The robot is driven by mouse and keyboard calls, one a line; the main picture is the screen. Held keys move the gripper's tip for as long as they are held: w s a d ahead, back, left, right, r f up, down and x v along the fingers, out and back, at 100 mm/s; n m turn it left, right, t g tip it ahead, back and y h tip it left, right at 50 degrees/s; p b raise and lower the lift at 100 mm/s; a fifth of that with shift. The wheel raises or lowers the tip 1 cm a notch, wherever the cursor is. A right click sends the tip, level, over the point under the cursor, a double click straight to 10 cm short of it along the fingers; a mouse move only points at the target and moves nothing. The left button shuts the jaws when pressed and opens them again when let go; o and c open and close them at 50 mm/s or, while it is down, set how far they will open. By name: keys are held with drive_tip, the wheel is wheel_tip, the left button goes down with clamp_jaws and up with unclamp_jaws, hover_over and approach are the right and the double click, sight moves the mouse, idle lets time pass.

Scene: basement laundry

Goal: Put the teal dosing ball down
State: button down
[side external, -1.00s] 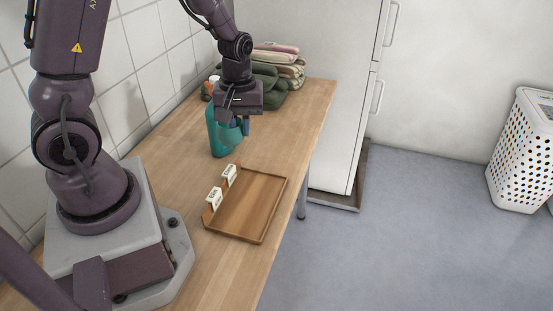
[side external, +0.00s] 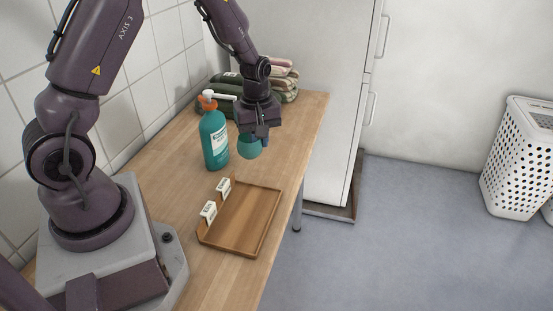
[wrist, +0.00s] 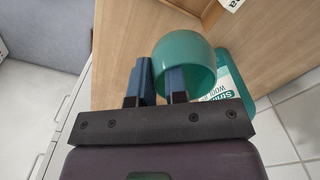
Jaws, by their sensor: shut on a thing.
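The teal dosing ball (side external: 249,147) is a hollow cup shape. My gripper (side external: 259,134) is shut on its wall and holds it above the table, right of the teal bottle. In the wrist view the dosing ball (wrist: 203,50) has one finger of my gripper (wrist: 158,80) inside its open mouth and the other outside. A shallow wooden tray (side external: 272,215) lies on the table nearer the camera, with two white label cards (side external: 208,211) along its left edge. Its floor looks empty.
A teal bottle (side external: 214,141) with an orange-and-white pump top stands just left of the ball. Folded towels (side external: 225,90) are stacked at the back. The wooden table (side external: 182,168) is bare between bottle and tray. A white cabinet (side external: 300,60) stands behind the table's far end.

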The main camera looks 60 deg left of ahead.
drive_tip(key=w+f, duration=0.1)
drive_tip(key=w+a+f, duration=0.1)
drive_tip(key=w+f, duration=0.1)
drive_tip(key=w+a+f, duration=0.1)
drive_tip(key=w+f, duration=0.1)
drive_tip(key=shift+w+f, duration=0.1)
drive_tip(key=shift+f, duration=0.15)
drive_tip(key=shift+w+a+f, duration=0.1)
drive_tip(key=shift+w+f, duration=0.2)
drive_tip(key=shift+f, duration=0.7)
drive_tip(key=shift+w+f, duration=0.25)
drive_tip(key=shift+f, duration=0.7)
drive_tip(key=shift+f, duration=0.2)
drive_tip(key=c, duration=1.1)
unclamp_jaws()
drive_tip(key=shift+c, duration=0.2)
